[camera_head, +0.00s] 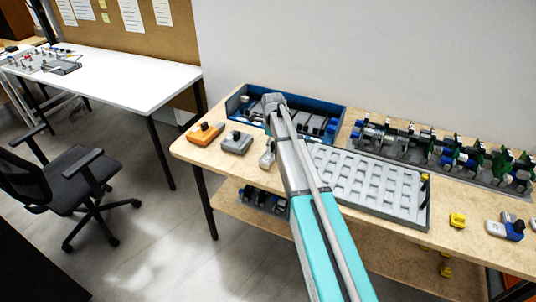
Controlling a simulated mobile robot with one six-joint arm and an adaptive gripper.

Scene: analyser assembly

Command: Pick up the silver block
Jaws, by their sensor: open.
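The silver block (236,143), a grey piece with a small dark part on top, lies on the left part of the wooden table (190,152). My arm reaches in from the bottom of the view, and my gripper (267,160) points down just right of the silver block, apart from it in the picture. My gripper is open. It is small here, and I see nothing held in it. My arm hides part of the table and tray behind it.
An orange block (205,133) lies just left of the silver block. A blue tray (338,118) with dark parts stands behind. A light grey slotted tray (370,185) lies right of my arm. A yellow piece (457,220) lies farther right.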

